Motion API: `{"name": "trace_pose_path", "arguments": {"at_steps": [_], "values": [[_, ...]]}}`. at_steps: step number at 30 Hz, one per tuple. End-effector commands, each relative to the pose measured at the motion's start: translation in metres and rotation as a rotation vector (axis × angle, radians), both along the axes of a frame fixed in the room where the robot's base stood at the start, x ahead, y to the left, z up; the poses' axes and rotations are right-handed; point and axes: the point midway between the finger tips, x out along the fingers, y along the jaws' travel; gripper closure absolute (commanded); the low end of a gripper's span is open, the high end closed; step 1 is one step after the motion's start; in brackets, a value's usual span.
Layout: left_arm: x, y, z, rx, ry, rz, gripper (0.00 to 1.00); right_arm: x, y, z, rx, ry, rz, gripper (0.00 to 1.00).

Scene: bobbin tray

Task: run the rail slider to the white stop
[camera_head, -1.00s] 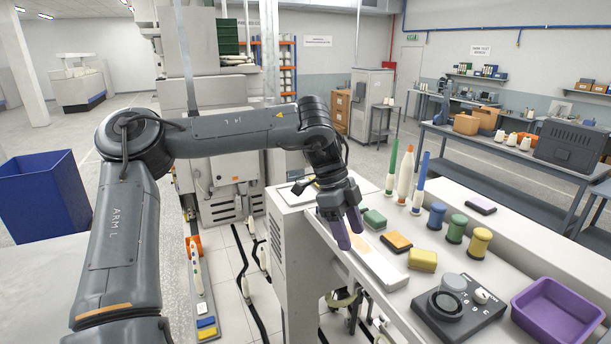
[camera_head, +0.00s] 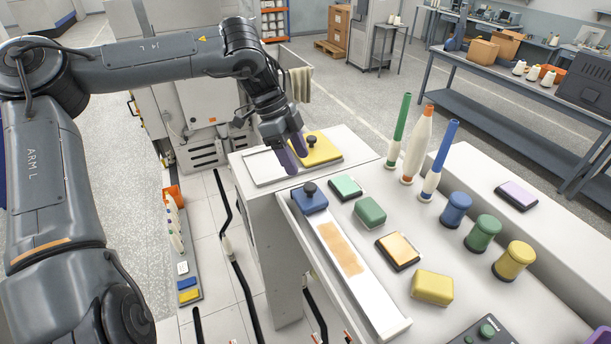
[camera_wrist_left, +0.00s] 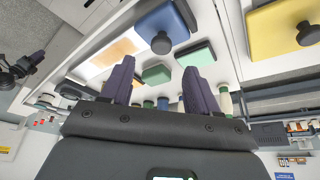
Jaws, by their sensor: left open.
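The rail slider is a blue block with a black knob (camera_head: 310,197) at the far end of a pale rail (camera_head: 377,299) with a tan patch. A white stop (camera_head: 395,329) crosses the rail's near end. My left gripper (camera_head: 294,155), with purple fingers, is open and empty just beyond and above the slider, apart from it. In the left wrist view the slider (camera_wrist_left: 178,17) shows past my open fingers (camera_wrist_left: 158,84), its knob pointing toward the camera.
A yellow block with a black knob (camera_head: 322,151) sits on a white tray behind my gripper. Green blocks, an orange-topped pad (camera_head: 398,250) and a yellow block (camera_head: 432,287) stand right of the rail. Tall cones and spools (camera_head: 455,209) stand farther right. Floor lies left.

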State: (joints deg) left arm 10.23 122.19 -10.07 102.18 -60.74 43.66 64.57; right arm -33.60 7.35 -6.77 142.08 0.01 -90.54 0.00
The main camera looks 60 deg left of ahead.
Motion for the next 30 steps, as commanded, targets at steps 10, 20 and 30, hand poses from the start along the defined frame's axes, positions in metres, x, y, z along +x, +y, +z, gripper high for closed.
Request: {"name": "trace_pose_path", "arguments": {"at_steps": [10, 20, 30], "values": [[0.014, -0.016, -0.050, -0.002, 0.002, -0.001, 0.40, 0.001, 0.001, 0.014, 0.003, -0.004, -0.001, 0.57], [0.020, -0.022, -0.070, 0.000, 0.000, 0.001, 0.40, 0.002, 0.003, 0.018, 0.012, -0.006, -0.006, 0.57], [0.020, -0.022, -0.071, 0.000, -0.001, 0.000, 0.50, 0.003, 0.004, 0.018, 0.013, -0.007, -0.006, 0.57]]}}
